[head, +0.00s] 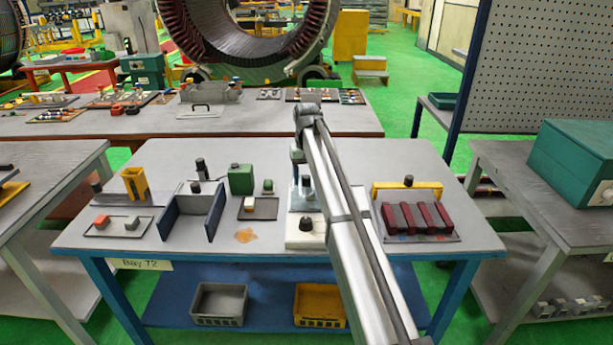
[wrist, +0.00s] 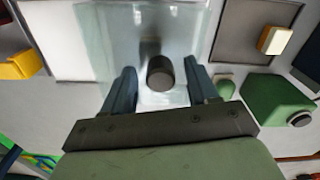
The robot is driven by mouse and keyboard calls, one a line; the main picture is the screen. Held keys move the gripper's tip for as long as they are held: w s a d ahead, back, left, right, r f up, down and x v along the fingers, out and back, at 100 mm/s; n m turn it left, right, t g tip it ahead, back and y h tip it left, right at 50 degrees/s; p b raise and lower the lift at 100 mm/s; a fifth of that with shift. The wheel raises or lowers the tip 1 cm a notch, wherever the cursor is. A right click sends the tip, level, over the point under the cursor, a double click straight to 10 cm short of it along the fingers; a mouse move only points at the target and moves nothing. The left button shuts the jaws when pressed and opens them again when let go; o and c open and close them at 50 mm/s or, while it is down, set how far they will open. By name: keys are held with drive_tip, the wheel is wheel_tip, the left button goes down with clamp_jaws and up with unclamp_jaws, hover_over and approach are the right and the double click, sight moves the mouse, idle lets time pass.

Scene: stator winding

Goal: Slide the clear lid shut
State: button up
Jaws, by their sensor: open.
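The clear lid (wrist: 105,28) is a see-through pale sheet with a dark round knob (wrist: 160,73) standing on it. My gripper (wrist: 162,70) is open, with one blue-grey finger on each side of the knob. Gaps show between the knob and both fingers. White surface (wrist: 65,45) shows beside the lid. In the head view the white base (head: 300,240) stands at the middle of the bench, with a dark knob (head: 306,223) near its front. My arm hides its right part. How far the lid covers the base cannot be told.
A green box (head: 240,179) and a small tray (head: 258,212) stand left of the base. A yellow holder (head: 425,187) with several dark red bars stands to the right. The bench's front edge is close.

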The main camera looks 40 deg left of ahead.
clamp_jaws()
idle(0.6)
